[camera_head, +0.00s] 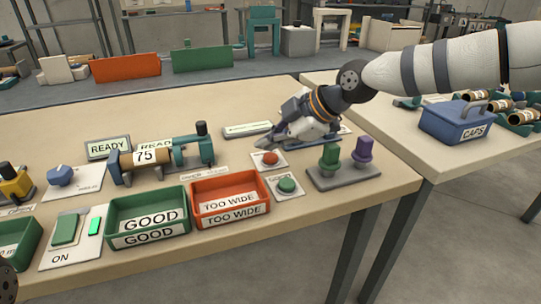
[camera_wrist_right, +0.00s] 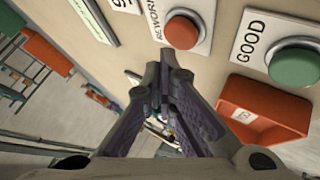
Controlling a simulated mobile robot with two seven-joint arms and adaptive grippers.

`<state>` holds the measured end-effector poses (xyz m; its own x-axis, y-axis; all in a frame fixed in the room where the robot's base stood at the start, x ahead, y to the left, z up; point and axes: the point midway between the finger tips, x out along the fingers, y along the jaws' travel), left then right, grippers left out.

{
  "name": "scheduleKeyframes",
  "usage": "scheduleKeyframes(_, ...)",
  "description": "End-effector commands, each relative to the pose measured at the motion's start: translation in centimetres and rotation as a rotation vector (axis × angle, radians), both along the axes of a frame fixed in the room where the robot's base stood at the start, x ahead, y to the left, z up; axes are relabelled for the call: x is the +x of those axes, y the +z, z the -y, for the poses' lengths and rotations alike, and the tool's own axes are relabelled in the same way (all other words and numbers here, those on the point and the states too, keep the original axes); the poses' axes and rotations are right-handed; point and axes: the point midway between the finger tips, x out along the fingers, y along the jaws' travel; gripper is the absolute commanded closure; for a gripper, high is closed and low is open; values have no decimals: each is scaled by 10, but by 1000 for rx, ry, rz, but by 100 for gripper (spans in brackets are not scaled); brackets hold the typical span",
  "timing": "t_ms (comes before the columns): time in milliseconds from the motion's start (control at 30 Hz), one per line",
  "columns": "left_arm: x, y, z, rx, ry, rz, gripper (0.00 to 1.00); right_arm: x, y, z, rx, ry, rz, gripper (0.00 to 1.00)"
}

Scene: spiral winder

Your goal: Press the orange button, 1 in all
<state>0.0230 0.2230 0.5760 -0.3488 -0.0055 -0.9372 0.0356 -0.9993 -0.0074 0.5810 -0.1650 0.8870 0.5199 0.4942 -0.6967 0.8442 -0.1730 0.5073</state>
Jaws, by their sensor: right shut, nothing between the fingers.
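The orange button (camera_head: 270,158) is a round red-orange cap on a white plate on the table, right of centre in the head view. In the right wrist view the orange button (camera_wrist_right: 183,30) sits by the word REWORK. My right gripper (camera_head: 279,141) is shut and empty, just behind the button in the head view. In the wrist view its fingertips (camera_wrist_right: 165,66) are close to the button's lower edge; I cannot tell whether they touch it.
A green button (camera_head: 287,185) marked GOOD is close by. The TOO WIDE tray (camera_head: 230,181), the GOOD tray (camera_head: 148,206) and a stand with green and purple pieces (camera_head: 345,177) surround the buttons. A winder (camera_head: 180,154) stands left; a blue CAPS box (camera_head: 455,124) is on the right table.

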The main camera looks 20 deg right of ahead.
Motion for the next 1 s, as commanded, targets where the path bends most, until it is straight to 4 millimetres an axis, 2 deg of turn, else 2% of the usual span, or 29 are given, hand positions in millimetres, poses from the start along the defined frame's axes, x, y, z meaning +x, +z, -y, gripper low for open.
scheduleKeyframes(333,0,-1,0,0,0,-2,60,0,-9,0,0,1,-1,100)
scheduleKeyframes(1000,-1,-1,0,0,0,-3,60,0,-13,0,0,1,-1,100)
